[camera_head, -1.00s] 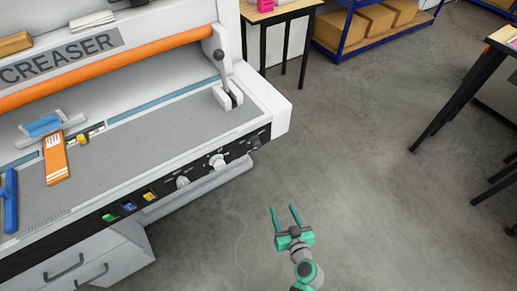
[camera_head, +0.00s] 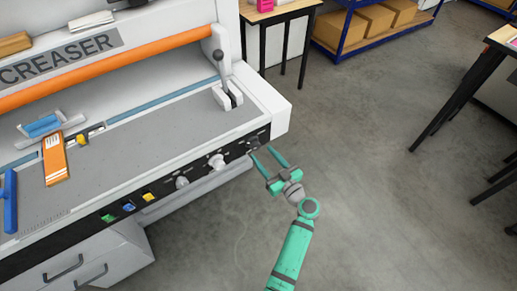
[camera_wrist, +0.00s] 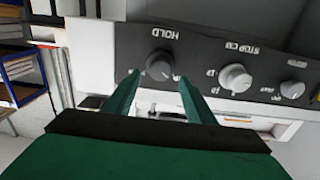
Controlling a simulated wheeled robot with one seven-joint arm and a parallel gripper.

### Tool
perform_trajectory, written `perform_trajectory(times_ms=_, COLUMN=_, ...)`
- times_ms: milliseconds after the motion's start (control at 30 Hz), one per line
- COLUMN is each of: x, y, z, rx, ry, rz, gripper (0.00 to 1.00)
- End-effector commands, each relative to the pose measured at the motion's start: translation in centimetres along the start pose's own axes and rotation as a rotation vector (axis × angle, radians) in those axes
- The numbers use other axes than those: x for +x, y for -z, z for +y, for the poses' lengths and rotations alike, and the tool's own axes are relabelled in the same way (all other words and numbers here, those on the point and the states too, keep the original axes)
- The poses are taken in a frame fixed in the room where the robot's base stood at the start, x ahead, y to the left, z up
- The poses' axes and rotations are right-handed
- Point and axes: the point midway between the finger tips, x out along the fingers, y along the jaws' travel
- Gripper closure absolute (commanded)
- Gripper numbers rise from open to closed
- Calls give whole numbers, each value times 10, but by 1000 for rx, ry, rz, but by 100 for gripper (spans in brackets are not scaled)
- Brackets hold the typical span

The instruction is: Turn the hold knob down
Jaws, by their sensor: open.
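The hold knob (camera_wrist: 160,65) is a dark round knob under the label HOLD on the creaser's black front panel. It is the rightmost knob on the panel in the head view (camera_head: 253,141). My gripper (camera_head: 263,153) is open and empty, just in front of the panel's right end. In the wrist view its two green fingers (camera_wrist: 162,85) point at the panel, with the hold knob between and just beyond their tips. I see no clear contact, and the gap to the knob is hard to judge.
Two light knobs, one marked STOP (camera_wrist: 236,78) and another (camera_wrist: 292,89), sit beside the hold knob. Coloured buttons (camera_head: 129,207) lie farther left on the panel. A lever (camera_head: 222,70) stands on the creaser's bed (camera_head: 150,140). The floor (camera_head: 370,190) to the right is clear.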

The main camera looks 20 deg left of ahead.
Motion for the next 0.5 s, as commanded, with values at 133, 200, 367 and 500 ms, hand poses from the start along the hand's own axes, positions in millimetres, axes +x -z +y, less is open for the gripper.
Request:
perform_trajectory(times_ms=133, x=24, y=1, z=0, rx=0, ry=1, rz=1, gripper=50)
perform_trajectory(times_ms=200, x=32, y=0, z=0, rx=1, ry=1, rz=0, gripper=50)
perform_trajectory(times_ms=367, x=43, y=0, z=0, rx=0, ry=-1, rz=0, gripper=50)
perform_trajectory(times_ms=500, x=45, y=0, z=0, rx=0, ry=-1, rz=-1, gripper=50)
